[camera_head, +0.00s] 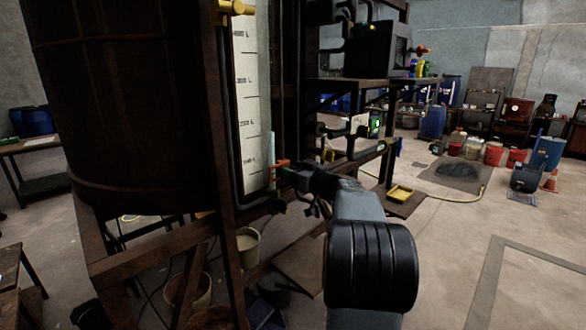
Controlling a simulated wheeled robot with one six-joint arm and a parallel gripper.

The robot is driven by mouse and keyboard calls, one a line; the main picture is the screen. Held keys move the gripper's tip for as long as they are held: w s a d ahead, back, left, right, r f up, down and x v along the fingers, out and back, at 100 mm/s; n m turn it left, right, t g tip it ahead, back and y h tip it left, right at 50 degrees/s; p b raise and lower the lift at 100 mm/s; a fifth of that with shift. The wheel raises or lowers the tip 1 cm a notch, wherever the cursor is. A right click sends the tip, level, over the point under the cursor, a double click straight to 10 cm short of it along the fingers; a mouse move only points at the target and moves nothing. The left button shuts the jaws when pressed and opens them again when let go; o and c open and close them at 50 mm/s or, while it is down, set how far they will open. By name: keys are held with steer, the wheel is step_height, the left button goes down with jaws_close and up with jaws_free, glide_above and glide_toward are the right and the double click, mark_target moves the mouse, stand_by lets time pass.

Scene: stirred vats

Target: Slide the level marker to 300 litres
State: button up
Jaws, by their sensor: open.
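The level scale (248,100) is a tall pale strip beside the dark vat (120,95). Its small litre labels run upward, with the 300 label (244,80) in the upper half and the lowest, 100, near the bottom. A small red-orange piece (282,163), which looks like the level marker, sits at the scale's right edge near the lowest label. My gripper (290,175) is just below and right of this piece, at the end of my arm. It is open. Its fingers are small and dark here, and I cannot tell whether they touch the piece.
A rusty upright (213,130) stands left of the scale, and dark pipes run close to its right. A rusty frame (150,250) carries the vat, with buckets below.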

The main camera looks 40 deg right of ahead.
steer(key=shift+w, duration=0.2)
steer(key=shift+c, duration=0.5)
jaws_close()
